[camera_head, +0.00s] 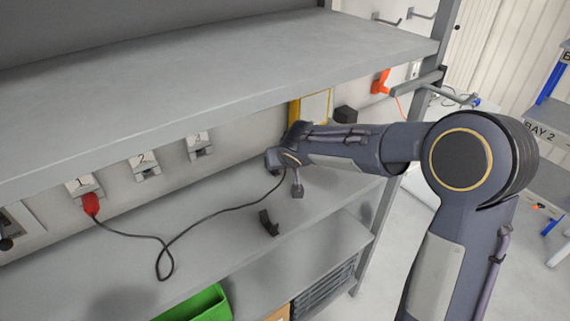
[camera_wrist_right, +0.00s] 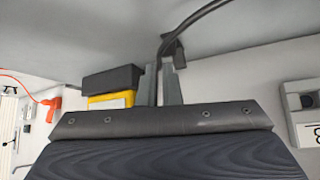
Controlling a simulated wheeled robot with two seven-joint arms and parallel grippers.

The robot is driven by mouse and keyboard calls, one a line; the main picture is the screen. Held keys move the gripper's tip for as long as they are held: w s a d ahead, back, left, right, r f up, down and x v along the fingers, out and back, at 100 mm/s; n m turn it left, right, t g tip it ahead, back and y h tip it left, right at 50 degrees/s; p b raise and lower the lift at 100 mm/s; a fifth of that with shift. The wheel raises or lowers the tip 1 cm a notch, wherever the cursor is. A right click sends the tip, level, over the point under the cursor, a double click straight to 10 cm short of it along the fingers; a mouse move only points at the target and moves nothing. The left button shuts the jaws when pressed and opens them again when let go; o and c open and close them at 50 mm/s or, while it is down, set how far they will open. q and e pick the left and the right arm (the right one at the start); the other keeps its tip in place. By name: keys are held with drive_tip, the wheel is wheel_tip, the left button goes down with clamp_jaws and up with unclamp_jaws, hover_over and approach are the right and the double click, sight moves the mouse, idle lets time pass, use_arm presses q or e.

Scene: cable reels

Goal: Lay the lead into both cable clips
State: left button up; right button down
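The black lead (camera_head: 205,215) runs from a red plug (camera_head: 91,204) in socket 1, loops across the shelf and rises to my right gripper (camera_head: 287,177). In the right wrist view the lead (camera_wrist_right: 205,18) passes between the two close-set fingers of the gripper (camera_wrist_right: 160,75), which look shut on it. One black cable clip (camera_head: 268,223) stands on the shelf, in front of the gripper; the lead is apart from it in the head view. A dark clip (camera_wrist_right: 180,52) shows close by the fingertips in the wrist view. I cannot make out a second clip. My left gripper is out of view.
The lower shelf (camera_head: 200,270) is mostly bare. The upper shelf (camera_head: 230,60) overhangs it at the back. Sockets 2 (camera_head: 143,165) and 3 (camera_head: 199,145) are empty. A black box (camera_head: 345,114) sits by a yellow part behind my arm. A green bin (camera_head: 200,305) is below.

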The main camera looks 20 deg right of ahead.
drive_tip(key=shift+w+a+f+m+b, duration=0.25)
drive_tip(key=shift+w+a+m+b, duration=0.05)
drive_tip(key=shift+b, duration=0.75)
drive_tip(key=shift+w+a+m+h+b, duration=0.25)
drive_tip(key=shift+m+h+b, duration=0.2)
drive_tip(key=shift+b, duration=0.2)
drive_tip(key=shift+w+a+m+h+b, duration=0.35)
drive_tip(key=shift+a+m+h+b, duration=0.1)
drive_tip(key=shift+b, duration=0.2)
drive_tip(key=shift+w+a+r+m+g+h+b, duration=0.15)
drive_tip(key=shift+w+a+m+g+h+b, duration=0.25)
drive_tip(key=shift+m, duration=0.3)
drive_tip(key=shift+w+a+r+m+h, duration=0.15)
drive_tip(key=shift+w+a+m+h, duration=0.25)
drive_tip(key=shift+w+a+m, duration=0.15)
drive_tip(key=shift+w+a+m+g+h+p, duration=0.45)
drive_tip(key=shift+w+m+h+p, duration=0.15)
drive_tip(key=shift+m, duration=0.35)
